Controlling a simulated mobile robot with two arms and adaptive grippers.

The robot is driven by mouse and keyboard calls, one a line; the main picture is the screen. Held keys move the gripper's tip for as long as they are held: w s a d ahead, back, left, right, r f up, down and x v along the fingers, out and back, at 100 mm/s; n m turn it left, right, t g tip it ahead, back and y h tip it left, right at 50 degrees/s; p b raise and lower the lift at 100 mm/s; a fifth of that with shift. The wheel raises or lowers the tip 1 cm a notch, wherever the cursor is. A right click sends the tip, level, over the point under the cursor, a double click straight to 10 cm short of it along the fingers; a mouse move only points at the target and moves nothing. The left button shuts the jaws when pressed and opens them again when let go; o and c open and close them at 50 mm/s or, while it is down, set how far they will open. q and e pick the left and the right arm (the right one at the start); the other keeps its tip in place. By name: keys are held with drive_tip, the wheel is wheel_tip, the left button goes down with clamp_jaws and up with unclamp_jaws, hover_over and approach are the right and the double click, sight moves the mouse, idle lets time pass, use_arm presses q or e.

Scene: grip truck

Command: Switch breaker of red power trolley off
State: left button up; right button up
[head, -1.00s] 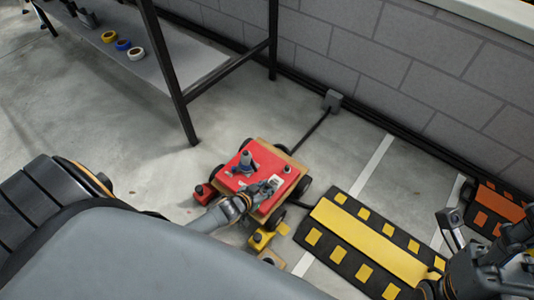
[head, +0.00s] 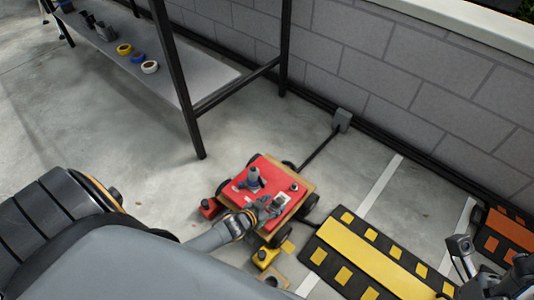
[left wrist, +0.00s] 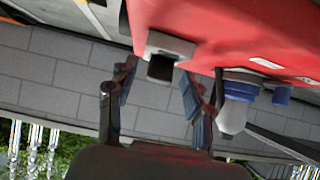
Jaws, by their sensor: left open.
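The red power trolley (head: 268,170) stands on the floor in the middle of the head view, with a grey and blue connector (head: 252,180) upright on its top. In the left wrist view its red surface (left wrist: 225,30) fills the top. The breaker there is a light grey housing with a black switch (left wrist: 162,66). My left gripper (head: 270,208) is over the near right part of the trolley. In the left wrist view its two fingers (left wrist: 155,85) are apart, with the breaker between and beyond them; contact cannot be told. My right gripper (head: 460,248) is partly seen at the right.
A yellow and black ramp (head: 375,262) lies right of the trolley. A cable runs to a grey wall box (head: 342,120). A shelf (head: 185,70) with tape rolls stands at the back left.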

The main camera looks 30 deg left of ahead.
use_arm(q)
drive_tip(key=v, duration=1.1)
drive_tip(key=shift+s+r, duration=0.15)
drive_tip(key=shift+s, duration=0.15)
